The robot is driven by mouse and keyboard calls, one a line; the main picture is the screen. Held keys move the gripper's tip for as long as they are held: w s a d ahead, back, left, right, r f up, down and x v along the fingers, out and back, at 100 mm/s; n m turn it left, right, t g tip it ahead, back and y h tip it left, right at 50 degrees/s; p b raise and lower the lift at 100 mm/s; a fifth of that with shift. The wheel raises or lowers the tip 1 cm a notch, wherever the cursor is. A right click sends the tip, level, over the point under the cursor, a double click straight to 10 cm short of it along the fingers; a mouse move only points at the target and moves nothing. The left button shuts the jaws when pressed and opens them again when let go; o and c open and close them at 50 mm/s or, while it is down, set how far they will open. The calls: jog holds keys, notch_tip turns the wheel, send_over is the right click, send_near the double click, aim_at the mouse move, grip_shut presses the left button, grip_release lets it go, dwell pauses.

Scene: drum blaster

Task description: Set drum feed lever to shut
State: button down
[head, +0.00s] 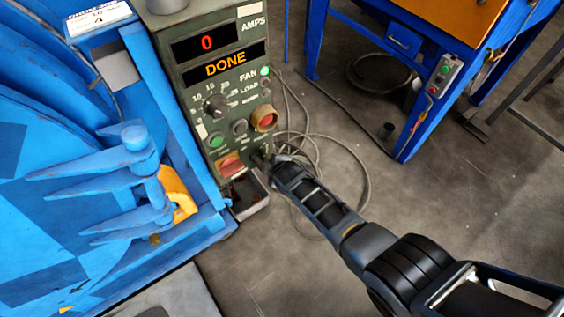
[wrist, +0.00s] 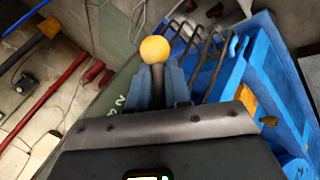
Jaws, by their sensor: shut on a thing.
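In the wrist view a lever with a yellow ball knob (wrist: 155,49) and a dark stem stands between the fingers of my gripper (wrist: 158,80). The fingers are shut on the stem, just below the ball. I take it to be the drum feed lever. In the head view my gripper (head: 262,158) is at the lower right side of the green control box (head: 215,95), and the lever is hidden there. Pale lettering shows on a green surface beside the fingers in the wrist view, too partial to read. The lever's set position cannot be told.
The box displays read 0 and DONE. A red-yellow button (head: 264,118) and a red switch (head: 229,164) are close to my gripper. The blue machine (head: 60,200) with its latch arms stands left. Loose cables (head: 365,185) lie on the floor. A blue bench (head: 425,110) stands right.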

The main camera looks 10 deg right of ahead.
jog(key=shift+s+f, duration=0.1)
jog(key=shift+f, duration=0.05)
dwell(0.4)
jog(key=c, duration=1.2)
grip_release()
jog(key=shift+o, duration=0.2)
jog(key=p+v, duration=0.4)
jog(key=v, duration=0.3)
jog(key=shift+s+d+r, duration=0.15)
jog(key=shift+s+r, duration=0.05)
jog(key=shift+r, duration=0.15)
